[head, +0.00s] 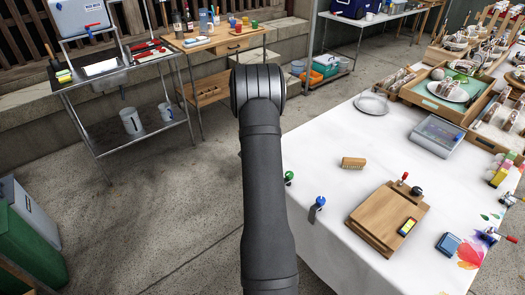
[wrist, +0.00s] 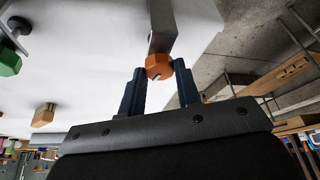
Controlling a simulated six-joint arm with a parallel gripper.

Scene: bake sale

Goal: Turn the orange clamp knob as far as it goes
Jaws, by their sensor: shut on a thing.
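The orange clamp knob (wrist: 155,66) is faceted and sits at the end of a grey metal clamp (wrist: 163,38) in the wrist view. My gripper (wrist: 161,72) has its two dark fingers on either side of the knob and is shut on it. The knob's front face shows between the fingertips. In the head view neither the orange knob nor my gripper shows; my arm fills the middle of the picture.
The white-clothed table (head: 335,235) holds a green clamp knob (head: 289,176) and a blue one (head: 320,201) near its edge. A wooden board (head: 375,228), a brush (head: 353,163) and a scale (head: 437,136) lie further right.

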